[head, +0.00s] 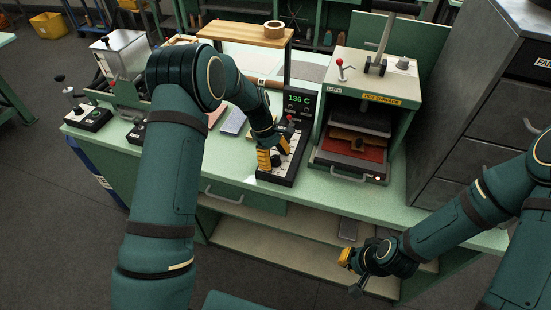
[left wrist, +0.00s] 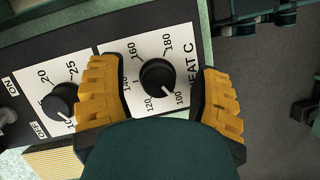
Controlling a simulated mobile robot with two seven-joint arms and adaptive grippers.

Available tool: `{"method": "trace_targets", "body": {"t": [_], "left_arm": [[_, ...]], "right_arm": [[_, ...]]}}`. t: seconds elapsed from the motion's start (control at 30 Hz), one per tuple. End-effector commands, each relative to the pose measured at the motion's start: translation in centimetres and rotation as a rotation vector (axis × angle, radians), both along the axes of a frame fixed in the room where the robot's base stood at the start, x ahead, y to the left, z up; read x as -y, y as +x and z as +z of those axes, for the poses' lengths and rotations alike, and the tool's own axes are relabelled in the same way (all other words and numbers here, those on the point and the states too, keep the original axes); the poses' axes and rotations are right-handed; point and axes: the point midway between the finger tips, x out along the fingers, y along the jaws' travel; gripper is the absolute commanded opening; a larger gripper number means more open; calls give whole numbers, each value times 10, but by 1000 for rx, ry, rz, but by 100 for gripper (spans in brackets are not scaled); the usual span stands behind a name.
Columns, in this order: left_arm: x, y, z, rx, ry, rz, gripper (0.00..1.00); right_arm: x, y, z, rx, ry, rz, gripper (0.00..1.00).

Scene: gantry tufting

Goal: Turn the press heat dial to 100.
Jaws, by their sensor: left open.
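The press heat dial (left wrist: 158,77) is a black round knob on a white "HEAT C" scale plate in the left wrist view. Its white pointer mark faces lower right, at or close to the 100 mark. My left gripper (head: 274,158) is open over the control panel (head: 271,178). Its yellow fingers stand on either side of the dial, with visible gaps to it. In the head view the gripper hides the dial. The green display (head: 299,103) reads 136 C. My right gripper (head: 351,271) hangs in front of the bench, its jaws unclear.
A second knob (left wrist: 60,101) with its own scale sits left of the heat dial, with an ON/OFF switch (left wrist: 7,115) beyond. The press (head: 365,110), marked "HOT SURFACE", stands right of the panel. A wooden shelf (head: 245,33) carrying a tape roll rises behind.

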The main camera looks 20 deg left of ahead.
Motion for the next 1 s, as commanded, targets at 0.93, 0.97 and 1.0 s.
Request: {"method": "trace_targets", "body": {"t": [0.93,0.97,1.0], "left_arm": [[-42,18,110,-2,0,0,65],[-42,18,110,-2,0,0,65],[-42,18,110,-2,0,0,65]], "right_arm": [[0,0,0,0,0,0,0],[0,0,0,0,0,0,0],[0,0,0,0,0,0,0]]}}
